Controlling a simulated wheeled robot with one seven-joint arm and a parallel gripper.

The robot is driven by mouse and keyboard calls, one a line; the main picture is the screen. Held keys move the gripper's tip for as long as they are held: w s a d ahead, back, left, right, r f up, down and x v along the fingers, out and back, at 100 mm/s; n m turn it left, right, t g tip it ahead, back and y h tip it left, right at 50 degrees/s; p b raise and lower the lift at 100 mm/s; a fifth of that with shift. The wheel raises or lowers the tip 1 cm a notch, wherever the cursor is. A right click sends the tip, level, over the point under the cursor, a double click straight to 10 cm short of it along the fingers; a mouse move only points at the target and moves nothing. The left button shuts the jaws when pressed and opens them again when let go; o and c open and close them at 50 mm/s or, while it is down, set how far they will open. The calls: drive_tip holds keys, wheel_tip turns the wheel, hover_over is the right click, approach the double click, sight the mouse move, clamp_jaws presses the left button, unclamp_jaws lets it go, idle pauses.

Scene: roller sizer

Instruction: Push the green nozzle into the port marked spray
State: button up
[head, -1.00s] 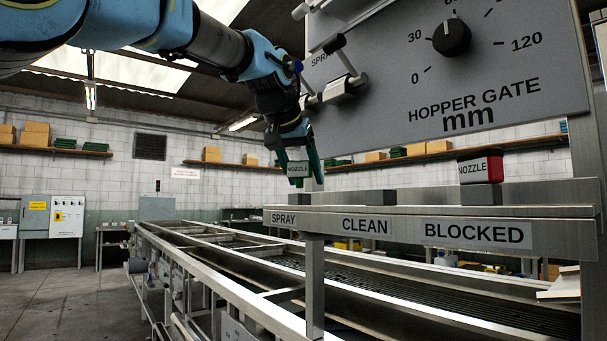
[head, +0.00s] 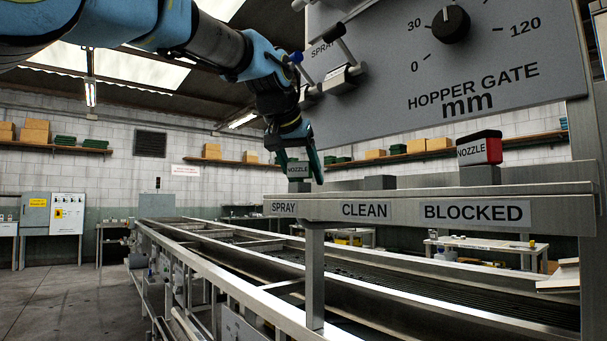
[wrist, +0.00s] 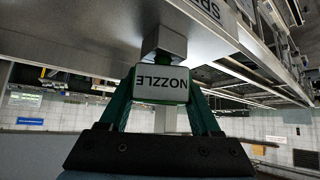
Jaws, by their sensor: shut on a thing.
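The green nozzle (head: 298,169), with a white NOZZLE label, is between the fingers of my gripper (head: 301,171). The gripper is shut on it, above the SPRAY label (head: 283,207) on the rail. A grey port block (head: 299,187) stands on the rail directly under the nozzle. In the wrist view, which is upside down, the nozzle (wrist: 162,84) meets the end of the grey block (wrist: 166,43) in line with it.
The CLEAN port (head: 380,182) is empty. A red nozzle (head: 480,149) sits on the BLOCKED port (head: 480,175). The HOPPER GATE panel (head: 400,105) hangs close to the right of my arm. A long roller bed (head: 400,281) lies behind and below the rail (head: 400,191).

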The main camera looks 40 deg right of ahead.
drive_tip(key=shift+f, duration=0.35)
drive_tip(key=o, duration=1.4)
drive_tip(key=b+v, duration=0.1)
drive_tip(key=v, duration=1)
drive_tip(key=shift+b, duration=0.3)
